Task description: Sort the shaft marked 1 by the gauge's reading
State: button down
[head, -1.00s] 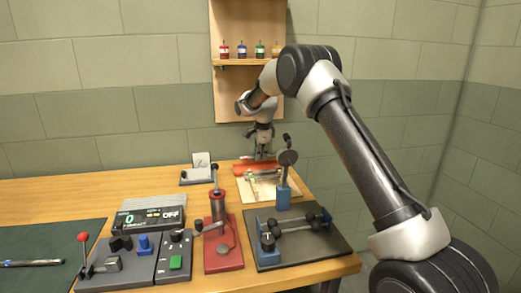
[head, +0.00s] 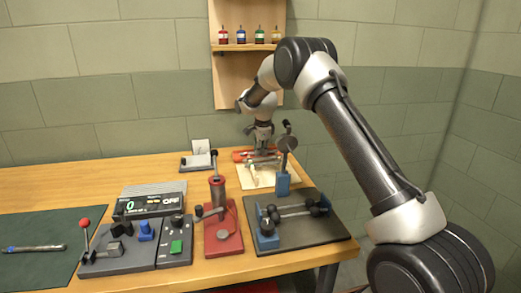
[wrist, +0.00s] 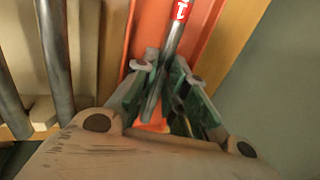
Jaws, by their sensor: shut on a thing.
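My gripper (head: 262,152) is at the back of the table, low over the red-orange tray (head: 240,155). In the wrist view my gripper (wrist: 165,85) is shut on a grey metal shaft (wrist: 170,42) with a red label marked 1. The shaft lies lengthwise over the orange tray (wrist: 205,45); I cannot tell whether it touches the tray. In the head view the held shaft is hard to make out.
A cream rack (head: 255,177) with other shafts (wrist: 55,50) is beside the tray. A dark plate fixture (head: 300,235), a red press-like stand (head: 222,240) and a control box (head: 120,258) fill the front. A pen-like rod lies on a green mat (head: 30,270).

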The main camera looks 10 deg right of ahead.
jog(key=c, duration=1.4)
grip_release()
jog(key=shift+o, duration=0.2)
jog(key=v, duration=1.2)
